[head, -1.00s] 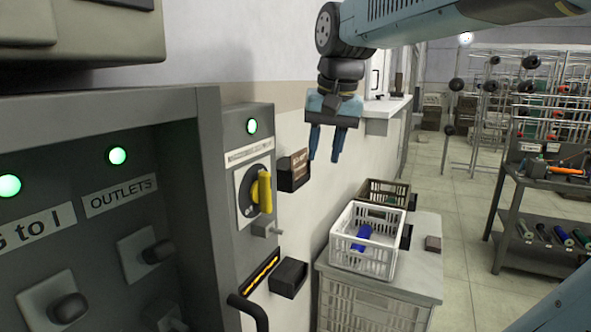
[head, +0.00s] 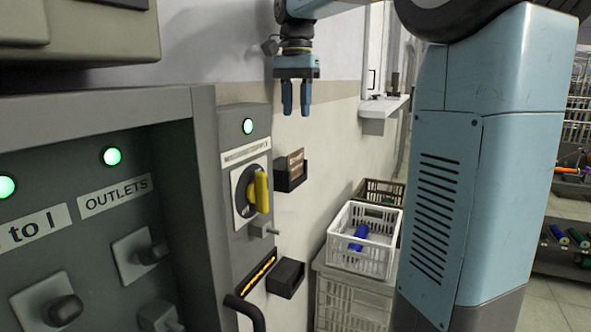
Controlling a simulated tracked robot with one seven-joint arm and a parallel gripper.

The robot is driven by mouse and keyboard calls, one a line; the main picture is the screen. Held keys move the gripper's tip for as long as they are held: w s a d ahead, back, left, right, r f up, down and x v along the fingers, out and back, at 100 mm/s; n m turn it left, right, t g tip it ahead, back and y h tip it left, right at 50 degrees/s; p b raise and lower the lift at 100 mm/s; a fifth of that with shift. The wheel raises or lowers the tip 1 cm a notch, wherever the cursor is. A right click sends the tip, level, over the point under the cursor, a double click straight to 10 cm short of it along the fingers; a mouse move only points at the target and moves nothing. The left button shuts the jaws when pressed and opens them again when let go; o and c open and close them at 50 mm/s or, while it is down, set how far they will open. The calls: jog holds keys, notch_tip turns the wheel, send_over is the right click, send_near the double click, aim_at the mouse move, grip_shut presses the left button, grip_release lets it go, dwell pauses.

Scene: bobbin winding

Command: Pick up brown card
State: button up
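The brown card (head: 296,164) stands in a small dark holder (head: 291,180) on the wall, just right of the grey panel with the yellow switch. Only its upper part shows above the holder's rim. My gripper (head: 296,114) points down, with its two blue fingers apart and nothing between them. In the picture it is above the card, clear of it; how far off in depth I cannot tell.
The yellow rotary switch (head: 257,192) and a second dark holder (head: 287,277) are near the card. A white crate (head: 361,263) with a blue bobbin (head: 360,237) stands on a cabinet at lower right. A wall shelf (head: 386,106) juts out right of my gripper.

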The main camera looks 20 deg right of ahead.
aim_at(295, 152)
notch_tip(295, 152, down, 12)
jog(key=shift+s+a+r, duration=0.1)
jog(key=shift+a+r, duration=0.05)
jog(key=shift+r, duration=0.1)
dwell(0.4)
grip_shut()
